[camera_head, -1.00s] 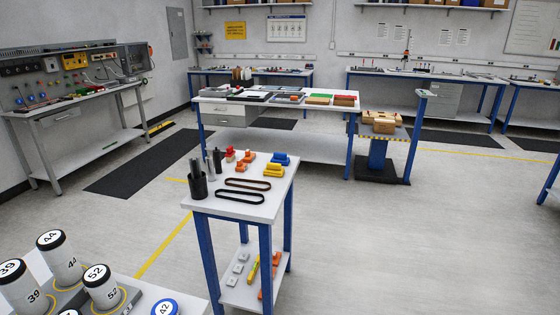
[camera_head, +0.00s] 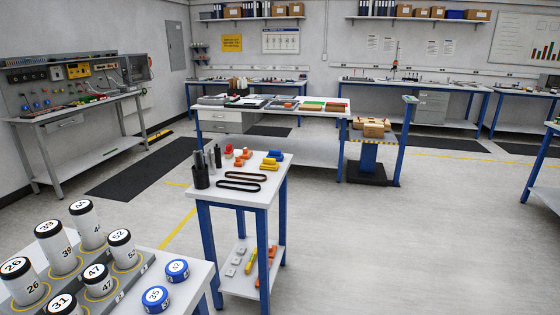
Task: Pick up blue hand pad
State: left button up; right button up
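A small blue object (camera_head: 274,155) lies at the back right of the top of a small white table with blue legs (camera_head: 231,198). It is too small to tell for sure whether it is the hand pad. Yellow pieces (camera_head: 269,164) lie just in front of it. Two round blue-topped pieces, marked 42 (camera_head: 177,270) and 35 (camera_head: 156,299), stand on the near left table. Neither of my grippers is in view.
The small table also holds dark cylinders (camera_head: 201,175), orange pieces (camera_head: 241,157) and two dark belts (camera_head: 240,181). Numbered white canisters (camera_head: 97,281) stand at the near left. Open floor (camera_head: 390,235) lies to the right.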

aim_at(276, 154)
jog(key=z, duration=0.6)
jog(key=i, duration=2.35)
